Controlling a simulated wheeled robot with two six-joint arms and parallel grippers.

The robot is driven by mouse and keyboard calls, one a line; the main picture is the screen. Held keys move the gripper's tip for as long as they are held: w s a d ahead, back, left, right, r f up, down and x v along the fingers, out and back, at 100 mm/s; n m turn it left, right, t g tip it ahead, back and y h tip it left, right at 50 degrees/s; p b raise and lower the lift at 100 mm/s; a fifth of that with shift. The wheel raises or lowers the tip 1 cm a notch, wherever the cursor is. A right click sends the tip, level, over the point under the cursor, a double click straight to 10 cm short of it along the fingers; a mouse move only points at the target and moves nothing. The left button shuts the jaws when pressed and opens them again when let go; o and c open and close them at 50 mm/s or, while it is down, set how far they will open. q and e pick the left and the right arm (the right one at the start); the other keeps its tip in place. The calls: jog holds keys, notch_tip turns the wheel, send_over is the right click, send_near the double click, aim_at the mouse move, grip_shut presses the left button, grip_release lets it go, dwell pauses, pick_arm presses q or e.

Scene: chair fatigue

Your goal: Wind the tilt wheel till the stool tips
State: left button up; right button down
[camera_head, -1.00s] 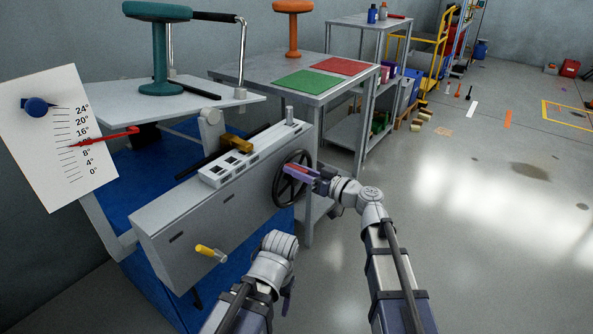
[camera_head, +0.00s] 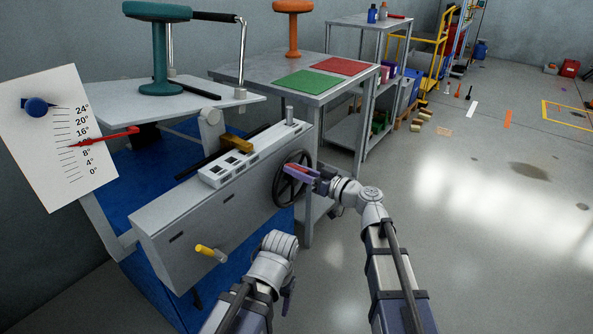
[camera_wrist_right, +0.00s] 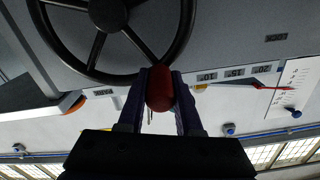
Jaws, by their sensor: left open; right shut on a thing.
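The black spoked tilt wheel (camera_head: 278,188) is on the end of the grey machine housing (camera_head: 215,215). My right gripper (camera_head: 300,172) is shut on the wheel's red handle, which shows between the jaws in the right wrist view as a red knob (camera_wrist_right: 160,88) by the rim. The teal stool (camera_head: 160,50) stands upright on the pale, slightly sloping platform (camera_head: 130,98). The red pointer (camera_head: 105,137) on the white angle scale (camera_head: 75,125) reads between 8° and 16°. My left gripper (camera_head: 289,294) hangs open and empty in front of the housing, its fingers partly hidden.
A yellow-handled knob (camera_head: 208,251) sticks out of the housing's front. Behind is a grey table (camera_head: 255,78) with green and red mats and an orange stool (camera_head: 292,28).

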jog(key=shift+w+d+r+m+p, duration=0.3)
jog(key=shift+w+m, duration=0.2)
jog(key=shift+m, duration=0.2)
jog(key=shift+w+d+r+m, duration=0.1)
jog(key=shift+w+d+m, duration=0.15)
jog(key=shift+m, duration=0.35)
jog(key=c, duration=0.6)
grip_release()
